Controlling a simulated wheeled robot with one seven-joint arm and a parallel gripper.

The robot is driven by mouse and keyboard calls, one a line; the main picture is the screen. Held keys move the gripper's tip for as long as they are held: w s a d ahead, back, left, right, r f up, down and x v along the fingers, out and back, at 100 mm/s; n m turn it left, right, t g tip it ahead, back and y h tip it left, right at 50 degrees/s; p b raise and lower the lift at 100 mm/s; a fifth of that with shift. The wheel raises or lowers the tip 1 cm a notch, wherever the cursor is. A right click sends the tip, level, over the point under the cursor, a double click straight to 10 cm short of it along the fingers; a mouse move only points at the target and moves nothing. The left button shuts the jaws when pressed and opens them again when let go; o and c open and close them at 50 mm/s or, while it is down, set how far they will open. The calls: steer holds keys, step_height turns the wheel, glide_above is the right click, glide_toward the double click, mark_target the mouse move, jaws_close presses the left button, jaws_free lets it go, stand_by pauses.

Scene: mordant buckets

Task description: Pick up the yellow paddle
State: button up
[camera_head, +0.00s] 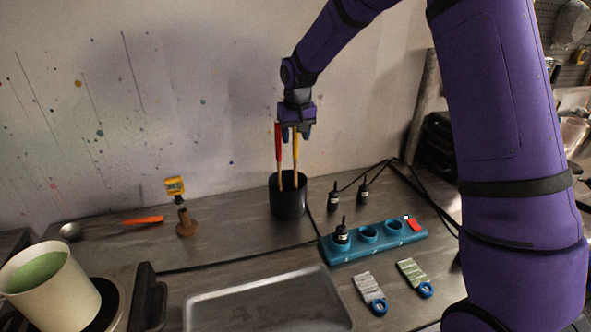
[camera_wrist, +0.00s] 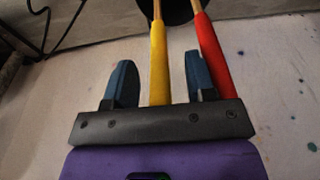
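The yellow paddle (camera_head: 295,150) stands upright in a black cup (camera_head: 288,204), beside a red-handled paddle (camera_head: 279,145). My gripper (camera_head: 296,133) is above the cup, pointing down at the handle tops. In the wrist view, my gripper (camera_wrist: 160,80) has its two dark fingers wide apart. The yellow handle (camera_wrist: 158,62) lies between them, with a gap on each side. The red handle (camera_wrist: 213,55) is outside the fingers, close to the right one. The paddles' lower ends are hidden in the cup.
A metal tray (camera_head: 262,300) lies in front. A yellow-topped tool on a brown stand (camera_head: 187,222) and an orange stick (camera_head: 143,220) are left. A pot (camera_head: 62,293) is front left.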

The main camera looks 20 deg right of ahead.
jaws_close()
steer(key=shift+r, duration=0.1)
step_height(320, 180, up, 10)
steer(key=shift+f, duration=0.1)
stand_by(0.4)
step_height(320, 180, up, 6)
stand_by(0.7)
